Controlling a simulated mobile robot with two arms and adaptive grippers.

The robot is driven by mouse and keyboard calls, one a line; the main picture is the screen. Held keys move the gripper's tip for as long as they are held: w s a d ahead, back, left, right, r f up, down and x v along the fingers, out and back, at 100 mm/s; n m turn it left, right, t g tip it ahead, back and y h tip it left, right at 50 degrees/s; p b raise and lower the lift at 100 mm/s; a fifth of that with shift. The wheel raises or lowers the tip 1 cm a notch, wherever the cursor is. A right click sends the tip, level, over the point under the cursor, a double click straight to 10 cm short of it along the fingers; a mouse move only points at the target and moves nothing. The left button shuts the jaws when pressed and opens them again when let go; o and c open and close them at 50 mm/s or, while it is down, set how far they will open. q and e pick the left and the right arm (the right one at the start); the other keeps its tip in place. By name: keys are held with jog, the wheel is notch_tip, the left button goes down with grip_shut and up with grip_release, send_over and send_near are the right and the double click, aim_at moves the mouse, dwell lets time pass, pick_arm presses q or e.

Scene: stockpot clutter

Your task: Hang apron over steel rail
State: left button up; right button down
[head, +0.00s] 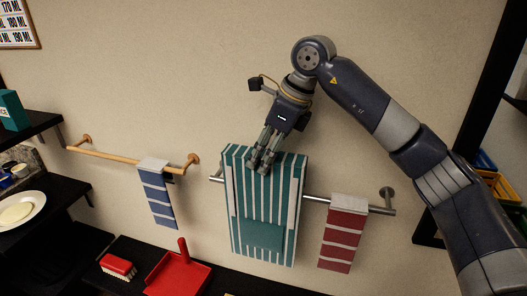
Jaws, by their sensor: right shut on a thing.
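A teal apron with white stripes and a pocket (264,234) hangs at the steel rail (316,199), in front of its left part. Its top edge stands above the rail. My right gripper (262,166) points down at the apron's top edge and is shut on the apron. The rail shows on both sides of the apron and is fixed to the wall by a round mount at its right end. I cannot tell how much cloth lies behind the rail. My left gripper is not in view.
A red striped towel (343,233) hangs on the steel rail, right of the apron. A wooden rail (120,157) at left carries a blue striped towel (157,193). Below are a red dustpan (178,275) and a red brush (118,266). A plate (20,210) sits on a left shelf.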

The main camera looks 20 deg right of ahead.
aim_at(264, 184)
jog(key=shift+f+b, duration=2.7)
jog(key=shift+f, duration=1.5)
jog(key=c, duration=0.9)
grip_release()
